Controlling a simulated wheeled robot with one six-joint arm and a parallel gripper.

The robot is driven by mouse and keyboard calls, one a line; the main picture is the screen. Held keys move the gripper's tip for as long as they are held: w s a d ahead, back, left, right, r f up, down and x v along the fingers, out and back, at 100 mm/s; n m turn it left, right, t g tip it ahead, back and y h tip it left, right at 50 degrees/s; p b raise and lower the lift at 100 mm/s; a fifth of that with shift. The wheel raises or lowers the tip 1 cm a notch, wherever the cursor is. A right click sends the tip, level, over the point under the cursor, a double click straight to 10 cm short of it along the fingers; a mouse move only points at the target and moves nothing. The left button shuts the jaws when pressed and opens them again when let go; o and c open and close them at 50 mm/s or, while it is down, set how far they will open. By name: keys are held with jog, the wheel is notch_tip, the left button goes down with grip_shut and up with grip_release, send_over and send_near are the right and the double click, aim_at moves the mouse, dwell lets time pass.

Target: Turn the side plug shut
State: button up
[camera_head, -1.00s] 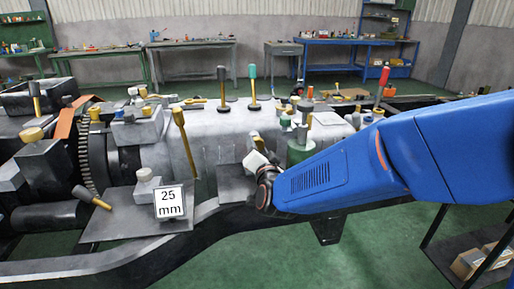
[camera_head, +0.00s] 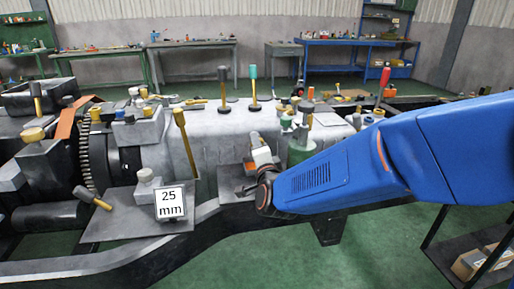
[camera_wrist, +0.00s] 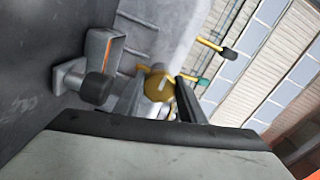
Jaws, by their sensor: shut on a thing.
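The side plug looks like a brass-yellow hexagonal head (camera_wrist: 158,84) in the wrist view, against the side of the grey housing (camera_head: 200,125). My gripper (camera_wrist: 161,92) has its two dark fingers on either side of that head and is shut on it. In the head view my gripper (camera_head: 257,146) is at the housing's front side, below its top edge. Its white and orange hand shows there, but the hand and arm largely hide the plug. How far the plug is screwed in cannot be told.
A grey block with an orange stripe (camera_wrist: 105,52) and a black knob (camera_wrist: 97,88) are close by in the wrist view. Yellow-stemmed levers (camera_head: 252,90) stand on the housing. A green cylinder (camera_head: 299,152) is right of my gripper. A "25 mm" sign (camera_head: 170,203) stands at left.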

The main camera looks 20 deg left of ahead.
jog(key=shift+f, duration=0.1)
jog(key=o, duration=1)
jog(key=shift+o, duration=0.2)
jog(key=v, duration=1.7)
jog(key=shift+s, duration=0.25)
